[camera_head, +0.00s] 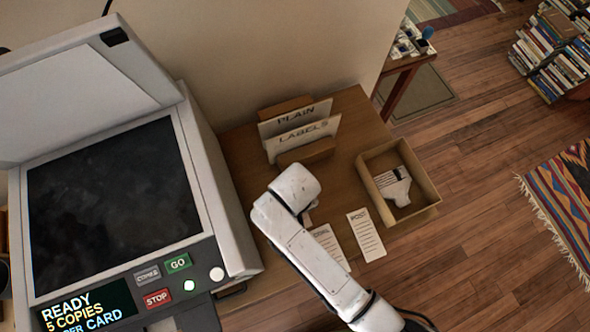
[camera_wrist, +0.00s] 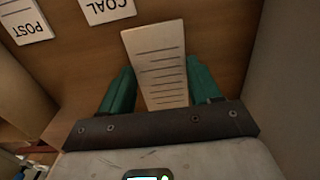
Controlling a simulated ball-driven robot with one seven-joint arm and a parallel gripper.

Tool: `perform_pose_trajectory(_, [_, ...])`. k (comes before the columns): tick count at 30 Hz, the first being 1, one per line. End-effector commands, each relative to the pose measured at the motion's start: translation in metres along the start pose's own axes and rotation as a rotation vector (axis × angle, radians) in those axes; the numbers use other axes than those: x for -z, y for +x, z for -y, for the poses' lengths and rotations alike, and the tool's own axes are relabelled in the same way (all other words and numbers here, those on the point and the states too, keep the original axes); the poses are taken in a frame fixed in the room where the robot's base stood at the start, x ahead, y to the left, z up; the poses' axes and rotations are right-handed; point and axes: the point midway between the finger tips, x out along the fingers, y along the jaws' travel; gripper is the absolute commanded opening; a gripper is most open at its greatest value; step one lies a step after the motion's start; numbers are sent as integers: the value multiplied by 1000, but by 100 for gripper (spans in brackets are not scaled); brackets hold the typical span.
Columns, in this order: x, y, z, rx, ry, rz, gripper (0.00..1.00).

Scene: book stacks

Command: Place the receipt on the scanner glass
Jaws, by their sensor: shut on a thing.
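The scanner glass (camera_head: 110,200) is dark and bare, at the left in the head view, with the scanner's lid raised. In the wrist view my gripper (camera_wrist: 158,68) has its green fingers shut on a white, lined receipt (camera_wrist: 158,45). The receipt's heading cannot be read. In the head view my arm hides the fingers and most of the held receipt, over the wooden desk right of the scanner. A POST receipt (camera_head: 366,235) and a COAL receipt (camera_head: 332,246) lie on the desk; they also show in the wrist view, POST (camera_wrist: 22,20) and COAL (camera_wrist: 108,9).
A wooden sorter (camera_head: 305,150) with PLAIN and LABELS cards stands at the desk's back. A wooden tray (camera_head: 427,181) with a pale object inside sits at the desk's right edge. The scanner's side wall rises between desk and glass. Its front panel (camera_head: 205,250) carries buttons.

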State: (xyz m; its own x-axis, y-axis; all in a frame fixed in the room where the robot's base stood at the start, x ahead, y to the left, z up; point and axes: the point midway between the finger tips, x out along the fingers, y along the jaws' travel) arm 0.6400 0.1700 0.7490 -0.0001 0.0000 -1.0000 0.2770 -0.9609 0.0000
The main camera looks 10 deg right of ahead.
Motion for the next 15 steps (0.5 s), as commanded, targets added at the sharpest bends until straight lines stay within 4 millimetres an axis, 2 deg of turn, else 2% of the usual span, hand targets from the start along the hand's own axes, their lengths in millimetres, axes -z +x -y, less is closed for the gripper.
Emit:
perform_pose_trajectory(2, [5, 8, -1, -1, 1, 1, 34])
perform_pose_trajectory(7, [4, 31, 0, 0, 1, 1, 34])
perform_pose_trajectory(15, [4, 35, 0, 1, 1, 0, 34])
